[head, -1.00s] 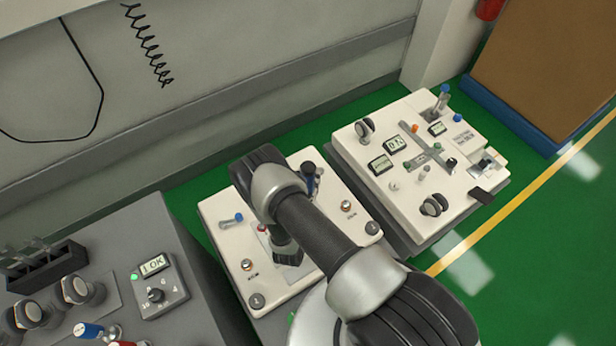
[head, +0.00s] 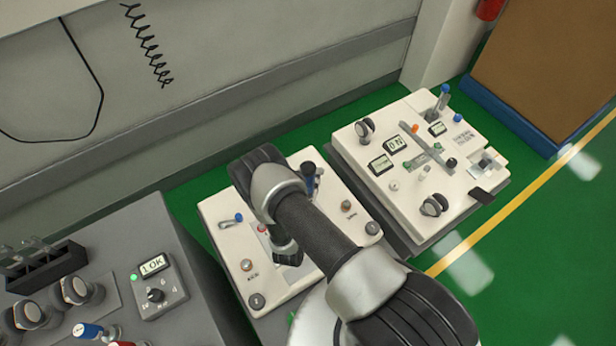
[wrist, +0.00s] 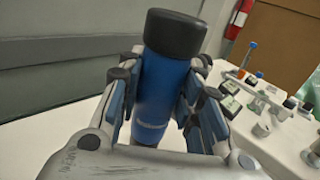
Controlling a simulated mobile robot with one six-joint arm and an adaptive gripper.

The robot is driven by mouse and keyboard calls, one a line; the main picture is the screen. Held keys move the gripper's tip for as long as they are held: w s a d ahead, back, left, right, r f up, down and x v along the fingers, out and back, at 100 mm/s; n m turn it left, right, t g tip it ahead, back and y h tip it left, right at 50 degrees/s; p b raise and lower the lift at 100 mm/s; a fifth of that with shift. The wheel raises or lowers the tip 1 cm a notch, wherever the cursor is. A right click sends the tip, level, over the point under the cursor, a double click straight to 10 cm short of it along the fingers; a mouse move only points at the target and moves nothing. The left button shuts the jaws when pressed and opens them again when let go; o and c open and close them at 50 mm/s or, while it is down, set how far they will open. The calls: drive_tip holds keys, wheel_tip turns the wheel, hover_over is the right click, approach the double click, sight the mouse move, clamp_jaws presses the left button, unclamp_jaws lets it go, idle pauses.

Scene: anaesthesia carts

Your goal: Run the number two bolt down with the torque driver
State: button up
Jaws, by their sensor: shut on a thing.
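The torque driver, a blue cylinder with a black cap (wrist: 172,38), stands upright between my gripper's fingers (wrist: 160,100) in the wrist view. My gripper is shut on it. In the head view the driver's black-topped blue handle (head: 309,176) shows beyond my arm, over the middle cream cart top (head: 215,207). My arm hides most of the gripper there. Two copper-coloured bolt heads show on this top, one at the front left (head: 246,264) and one at the right (head: 347,205). The driver's tip and what lies beneath it are hidden, and I cannot read which bolt is number two.
A grey bench at the left carries a controller (head: 156,286) whose display reads "1 OK" beside a green light. A blue-handled lever (head: 238,218) stands on the middle top. The right cart (head: 425,165) carries displays, knobs and levers. Green floor lies beyond it.

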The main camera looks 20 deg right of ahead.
sight(306, 175)
drive_tip(key=shift+s+f+b, duration=0.1)
drive_tip(key=shift+f+b, duration=0.55)
drive_tip(key=shift+b, duration=0.05)
idle(2.1)
drive_tip(key=shift+r+p, duration=2.3)
drive_tip(key=shift+r, duration=0.85)
